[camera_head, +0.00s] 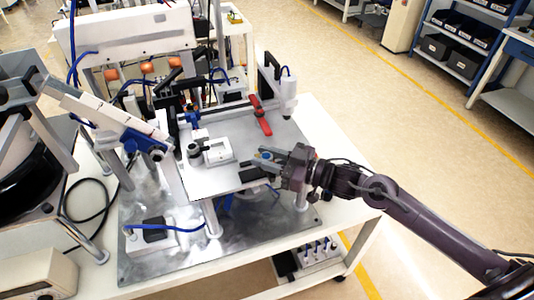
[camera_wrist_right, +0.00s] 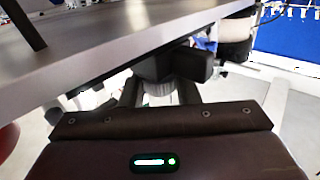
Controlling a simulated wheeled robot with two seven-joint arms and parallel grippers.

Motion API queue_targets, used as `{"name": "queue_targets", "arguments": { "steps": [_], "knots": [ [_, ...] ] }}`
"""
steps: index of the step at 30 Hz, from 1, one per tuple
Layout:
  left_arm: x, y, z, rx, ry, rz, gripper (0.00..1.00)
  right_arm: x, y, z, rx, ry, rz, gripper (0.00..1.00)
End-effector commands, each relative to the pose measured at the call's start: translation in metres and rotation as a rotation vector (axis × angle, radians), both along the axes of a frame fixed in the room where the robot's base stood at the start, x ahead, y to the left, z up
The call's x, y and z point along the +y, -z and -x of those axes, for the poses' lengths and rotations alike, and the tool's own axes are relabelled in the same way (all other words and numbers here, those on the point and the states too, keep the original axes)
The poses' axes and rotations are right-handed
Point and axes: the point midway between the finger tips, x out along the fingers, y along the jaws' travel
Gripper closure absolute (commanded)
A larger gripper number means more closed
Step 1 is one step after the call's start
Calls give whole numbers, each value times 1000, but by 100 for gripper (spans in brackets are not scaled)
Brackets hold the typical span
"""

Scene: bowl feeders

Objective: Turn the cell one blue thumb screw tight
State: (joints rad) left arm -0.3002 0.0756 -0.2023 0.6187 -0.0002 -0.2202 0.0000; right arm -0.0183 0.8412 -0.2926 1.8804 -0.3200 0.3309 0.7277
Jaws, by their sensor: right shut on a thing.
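My right gripper (camera_head: 264,160) comes in from the right at the front right edge of the grey raised plate (camera_head: 215,181). Its jaws are shut on a small part with a blue spot, the blue thumb screw (camera_head: 266,155), mostly hidden by the fingers. In the right wrist view, a grey round part (camera_wrist_right: 154,66) and a dark block (camera_wrist_right: 193,63) show beyond my gripper, under the plate's edge; no blue is clear there. The screw's turn and tightness cannot be told. My left gripper is not in view.
A white block (camera_head: 217,151) and a red-handled clamp (camera_head: 260,115) stand on the plate. A white upright unit (camera_head: 288,92) stands at its back right corner. A feeder track (camera_head: 115,120) slopes in from the left.

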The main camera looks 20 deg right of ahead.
Motion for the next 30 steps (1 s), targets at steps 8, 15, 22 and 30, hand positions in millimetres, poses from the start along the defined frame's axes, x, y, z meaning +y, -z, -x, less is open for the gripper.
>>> {"name": "queue_targets", "arguments": {
  "steps": [8,15,22,30],
  "knots": [
    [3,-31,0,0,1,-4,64,0,-3,1,6,210,-4,94],
    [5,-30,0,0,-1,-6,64,0,0,0,2,230,0,94],
    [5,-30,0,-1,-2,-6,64,0,-1,0,2,229,-1,56],
    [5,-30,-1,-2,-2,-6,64,0,0,0,2,229,0,51]
  ]
}}
